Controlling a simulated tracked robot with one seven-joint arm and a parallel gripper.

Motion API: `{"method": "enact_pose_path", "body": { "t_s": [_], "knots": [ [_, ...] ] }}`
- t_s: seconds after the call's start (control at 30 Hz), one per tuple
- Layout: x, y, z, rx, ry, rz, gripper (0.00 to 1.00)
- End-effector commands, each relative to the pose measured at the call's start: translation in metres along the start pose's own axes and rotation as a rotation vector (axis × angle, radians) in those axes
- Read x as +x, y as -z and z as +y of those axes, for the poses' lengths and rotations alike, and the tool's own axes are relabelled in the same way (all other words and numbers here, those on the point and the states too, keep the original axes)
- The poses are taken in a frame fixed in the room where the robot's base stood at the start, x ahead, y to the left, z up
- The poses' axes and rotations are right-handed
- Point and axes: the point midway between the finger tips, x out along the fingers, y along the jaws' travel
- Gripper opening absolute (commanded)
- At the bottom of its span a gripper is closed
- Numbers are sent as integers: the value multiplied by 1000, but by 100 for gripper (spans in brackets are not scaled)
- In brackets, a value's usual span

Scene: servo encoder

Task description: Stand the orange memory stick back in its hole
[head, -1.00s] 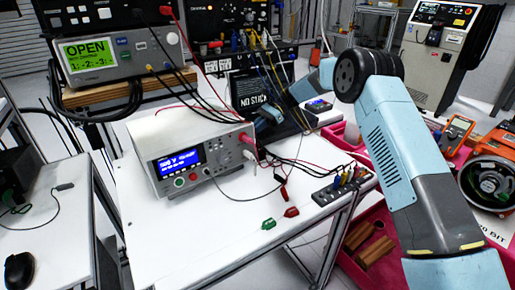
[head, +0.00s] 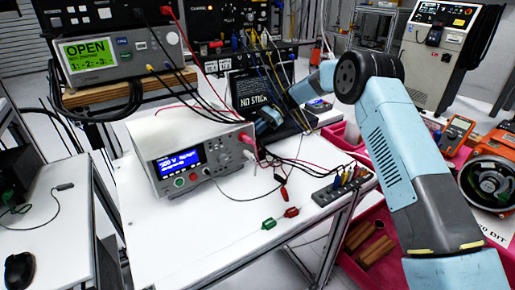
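I cannot make out the orange memory stick or its hole in the head view. A black unit (head: 251,91) behind the bench instrument shows the words "NO STICK" in white. My arm reaches from the right over the back of the white table, and its light blue end (head: 268,117) is low in front of that unit, behind the right end of the bench instrument. Cables cross in front of it. My gripper's fingers are too small and too covered to tell whether they are open or shut, or hold anything.
A white bench instrument (head: 188,157) with a blue display stands on the white table (head: 190,240). Red and black leads, a terminal strip (head: 341,189) and red and green clips lie to its right. Dark cables hang near my arm's end. The table's front is clear.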

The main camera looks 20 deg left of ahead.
Motion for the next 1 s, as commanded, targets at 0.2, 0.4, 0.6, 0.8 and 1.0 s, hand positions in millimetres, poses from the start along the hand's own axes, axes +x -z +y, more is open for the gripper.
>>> {"method": "enact_pose_path", "body": {
  "t_s": [0.2, 0.4, 0.6, 0.8, 1.0],
  "knots": [
    [2, 5, 0, 0, 0, 0, 0],
    [5, 9, 0, 0, -1, 0, 0],
    [6, 11, 0, 0, 0, 0, 0],
    [6, 11, 0, 0, 0, 0, 15],
    [6, 11, 0, 0, 0, 0, 34]
  ]
}}
